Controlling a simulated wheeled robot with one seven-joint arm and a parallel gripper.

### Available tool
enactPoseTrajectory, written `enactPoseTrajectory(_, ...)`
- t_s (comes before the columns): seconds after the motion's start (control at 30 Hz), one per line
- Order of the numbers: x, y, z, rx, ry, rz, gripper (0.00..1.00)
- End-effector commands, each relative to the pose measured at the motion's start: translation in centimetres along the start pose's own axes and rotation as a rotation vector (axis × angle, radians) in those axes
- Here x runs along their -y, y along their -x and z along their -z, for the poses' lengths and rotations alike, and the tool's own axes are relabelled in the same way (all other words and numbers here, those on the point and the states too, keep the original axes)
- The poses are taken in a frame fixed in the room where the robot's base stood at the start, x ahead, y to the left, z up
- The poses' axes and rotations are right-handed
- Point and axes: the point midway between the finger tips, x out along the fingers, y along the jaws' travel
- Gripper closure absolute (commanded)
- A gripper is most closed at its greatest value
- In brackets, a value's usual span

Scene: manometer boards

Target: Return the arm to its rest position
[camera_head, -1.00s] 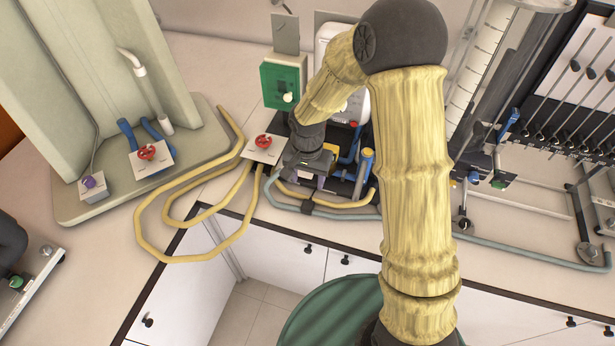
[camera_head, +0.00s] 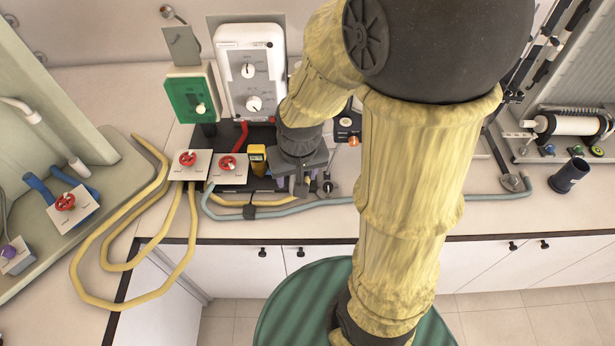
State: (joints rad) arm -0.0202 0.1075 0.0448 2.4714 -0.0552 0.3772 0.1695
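My arm, in pale yellow ribbed links with dark joints, fills the middle and right of the head view. My gripper (camera_head: 292,188) points down over the bench, just right of a yellow handheld-looking device (camera_head: 258,160). The short fingers show below the grey wrist block, but the gap between them is too small and partly hidden to judge. No held object can be made out.
Two plates with red valve knobs (camera_head: 187,159) (camera_head: 228,163) sit left of the gripper. Behind stand a green box (camera_head: 190,97) and a white two-dial unit (camera_head: 251,80). Yellow hoses (camera_head: 95,262) loop at left. A dark cup (camera_head: 569,175) stands at right on open bench (camera_head: 500,215).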

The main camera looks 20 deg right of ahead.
Motion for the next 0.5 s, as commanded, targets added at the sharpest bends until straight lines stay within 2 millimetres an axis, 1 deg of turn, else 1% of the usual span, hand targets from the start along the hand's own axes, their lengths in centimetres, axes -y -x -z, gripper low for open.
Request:
enactPoseTrajectory(0.03,-0.8,0.8,-0.9,-0.021,0.013,0.002,0.46)
enactPoseTrajectory(0.1,-1.4,1.4,-1.8,-0.035,0.035,0.004,0.46)
enactPoseTrajectory(0.17,-1.7,1.6,-2.2,-0.043,0.048,0.004,0.46)
enactPoseTrajectory(0.43,-1.8,1.7,-2.4,-0.045,0.056,0.005,0.46)
enactPoseTrajectory(0.5,-1.8,1.4,-2.5,-0.045,0.056,0.005,0.46)
